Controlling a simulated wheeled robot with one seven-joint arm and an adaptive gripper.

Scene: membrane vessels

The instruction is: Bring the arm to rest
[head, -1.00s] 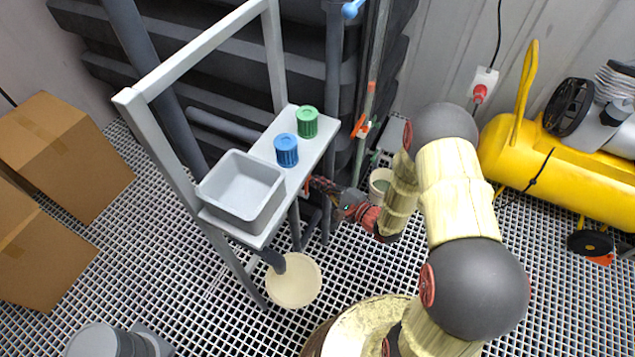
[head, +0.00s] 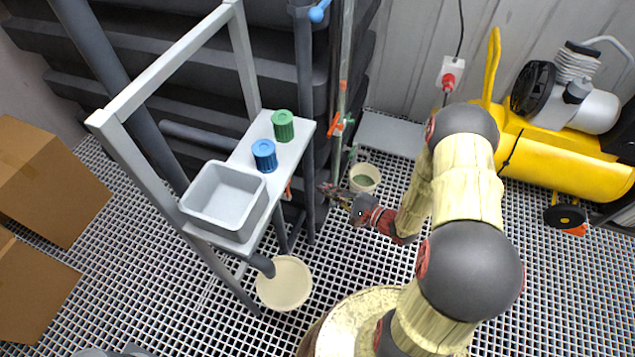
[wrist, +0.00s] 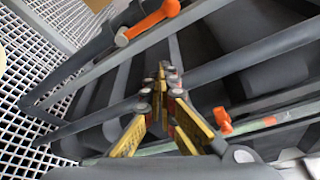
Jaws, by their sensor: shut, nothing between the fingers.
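My gripper (head: 330,190) is shut and empty in the head view, to the right of the grey shelf stand and a little below its top level. It holds clear of the stand, with a gap between. In the wrist view my gripper (wrist: 166,80) shows its two yellow-sided fingers meeting at the tips, with nothing between them. My arm is bent, its elbow at the right of the head view.
The shelf (head: 300,147) bears a green cap (head: 283,126), a blue cap (head: 265,156) and a grey bin (head: 217,200). A cream bucket (head: 366,176) stands behind my gripper. A cream bowl (head: 285,284) lies below. A yellow compressor (head: 560,160) stands right. An orange-handled valve (wrist: 150,20) shows in the wrist view.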

